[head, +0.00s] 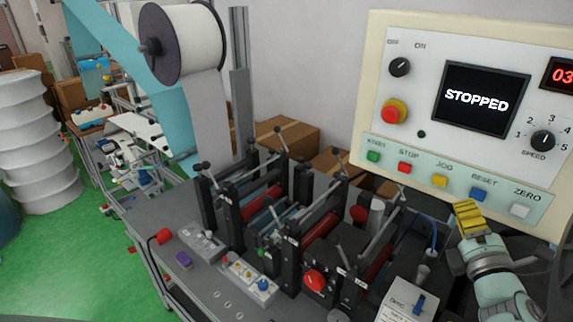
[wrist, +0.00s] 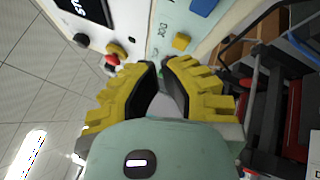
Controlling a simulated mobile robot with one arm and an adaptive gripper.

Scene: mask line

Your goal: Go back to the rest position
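My gripper (head: 468,212) has yellow ribbed fingers and is in front of the lower part of the control panel (head: 384,24), below the blue reset button (head: 478,194). In the wrist view, the fingertips (wrist: 161,63) come together in front of the panel, with a gap lower down between the fingers. It looks shut, and nothing shows between the tips. The panel screen (head: 476,99) reads STOPPED. The row of buttons holds green, red, yellow, blue and white ones.
The mask machine (head: 285,225) with rollers and posts stands on the grey table, left of my gripper. A white roll (head: 185,42) hangs above it. A grey box (head: 407,300) with a blue switch is close to my arm. Green floor lies at the left.

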